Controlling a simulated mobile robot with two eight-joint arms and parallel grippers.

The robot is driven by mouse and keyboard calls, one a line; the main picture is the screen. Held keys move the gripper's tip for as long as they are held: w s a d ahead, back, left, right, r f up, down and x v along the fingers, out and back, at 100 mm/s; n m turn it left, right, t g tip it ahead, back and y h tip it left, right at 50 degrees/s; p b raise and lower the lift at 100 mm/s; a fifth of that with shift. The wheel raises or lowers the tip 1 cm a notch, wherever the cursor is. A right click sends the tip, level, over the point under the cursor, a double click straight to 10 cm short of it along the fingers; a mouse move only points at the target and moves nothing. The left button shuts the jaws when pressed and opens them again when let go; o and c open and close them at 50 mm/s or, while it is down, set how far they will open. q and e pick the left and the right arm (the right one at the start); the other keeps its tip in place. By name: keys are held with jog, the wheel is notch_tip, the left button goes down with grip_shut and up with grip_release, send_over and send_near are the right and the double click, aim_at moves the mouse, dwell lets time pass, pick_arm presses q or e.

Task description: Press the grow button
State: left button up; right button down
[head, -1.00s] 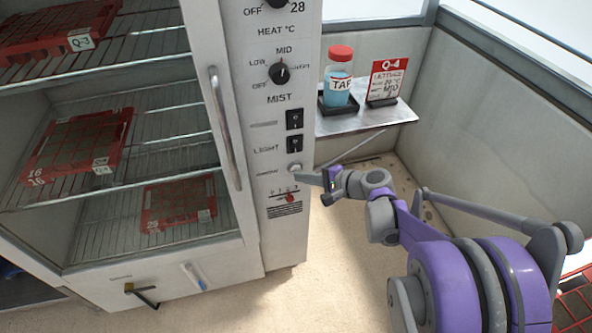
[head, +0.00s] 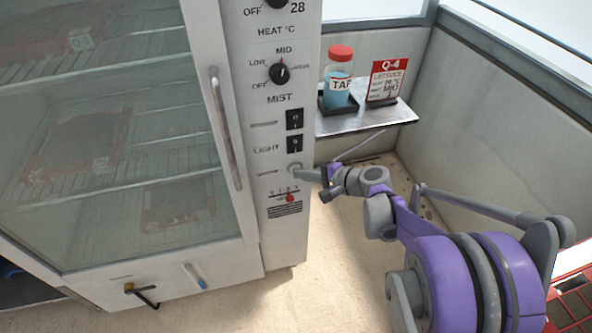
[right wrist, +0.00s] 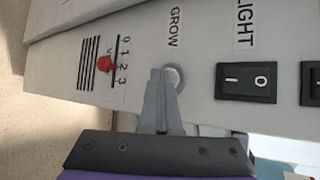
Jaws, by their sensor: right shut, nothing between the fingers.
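The grow button (head: 294,167) is a small round pale button low on the cabinet's control panel, below the two rocker switches. In the right wrist view the button (right wrist: 177,77) sits beside the GROW label (right wrist: 173,29), partly hidden behind my fingers. My right gripper (head: 299,174) is shut and empty. Its fingertips (right wrist: 161,73) are at the button and overlap its edge; I cannot tell for certain whether they touch it. My left gripper is not in view.
The cabinet (head: 225,170) has a closed glass door with trays on wire shelves behind it. A red slider (head: 290,198) is below the button and the light switch (head: 295,144) above. A shelf (head: 360,122) holds a red-capped bottle (head: 339,75) and a Q-4 card (head: 388,82).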

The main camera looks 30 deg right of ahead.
jog(key=shift+s, duration=0.1)
jog(key=shift+s+a, duration=0.2)
jog(key=shift+s, duration=0.55)
jog(key=s, duration=0.2)
jog(key=s+a+p, duration=0.1)
jog(key=s, duration=0.2)
jog(key=shift+a, duration=0.1)
dwell(0.5)
